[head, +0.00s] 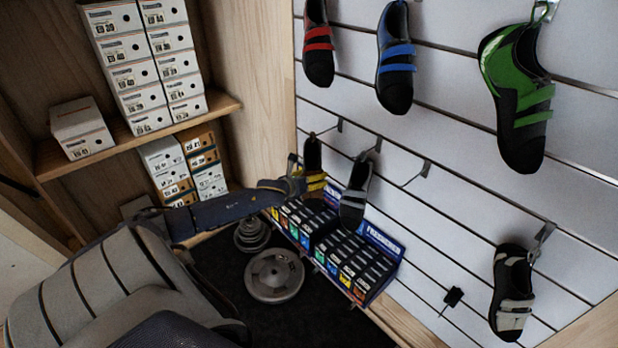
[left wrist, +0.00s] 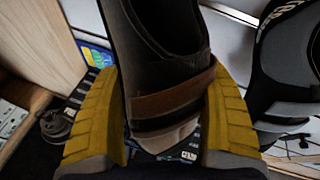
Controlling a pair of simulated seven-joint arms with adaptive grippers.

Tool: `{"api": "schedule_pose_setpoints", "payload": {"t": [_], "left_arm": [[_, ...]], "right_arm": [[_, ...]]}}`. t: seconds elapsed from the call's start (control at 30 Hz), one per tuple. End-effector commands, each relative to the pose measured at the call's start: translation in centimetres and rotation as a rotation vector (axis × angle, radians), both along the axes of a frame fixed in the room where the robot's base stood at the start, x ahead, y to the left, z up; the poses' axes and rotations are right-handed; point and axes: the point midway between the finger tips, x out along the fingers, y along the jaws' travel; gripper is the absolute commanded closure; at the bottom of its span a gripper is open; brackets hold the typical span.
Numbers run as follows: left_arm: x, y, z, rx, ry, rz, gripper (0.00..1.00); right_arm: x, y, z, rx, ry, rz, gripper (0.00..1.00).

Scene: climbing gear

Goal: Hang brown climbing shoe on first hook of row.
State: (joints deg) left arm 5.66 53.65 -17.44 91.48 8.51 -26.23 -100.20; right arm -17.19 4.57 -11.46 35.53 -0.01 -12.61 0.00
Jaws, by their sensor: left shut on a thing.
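The brown climbing shoe (head: 313,153) hangs toe down in my left gripper (head: 306,178), near the slatted wall. In the left wrist view the shoe (left wrist: 158,65) is dark with a brown strap, between the two yellow fingers, which are shut on it. The first hook (head: 340,124) of the middle row sticks out from the wall, its tip close to the top of the shoe. I cannot tell whether the shoe's loop is around the hook. My right gripper is not in view.
A grey shoe (head: 355,195) hangs on the neighbouring hook, close to my left gripper's right side. An empty hook (head: 420,172) follows, then a black-and-beige shoe (head: 512,295). Red, blue and green shoes hang above. A display of small boxes (head: 335,250) stands below.

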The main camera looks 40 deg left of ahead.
Motion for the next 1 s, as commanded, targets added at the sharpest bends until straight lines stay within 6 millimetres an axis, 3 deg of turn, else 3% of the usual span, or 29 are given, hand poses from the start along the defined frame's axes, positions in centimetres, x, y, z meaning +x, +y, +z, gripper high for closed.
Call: {"api": "schedule_pose_setpoints", "payload": {"t": [1.0], "left_arm": [[5.0, -0.4, -0.3, 0.001, -0.002, 0.0, 0.68]], "right_arm": [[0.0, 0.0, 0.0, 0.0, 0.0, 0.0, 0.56]]}}
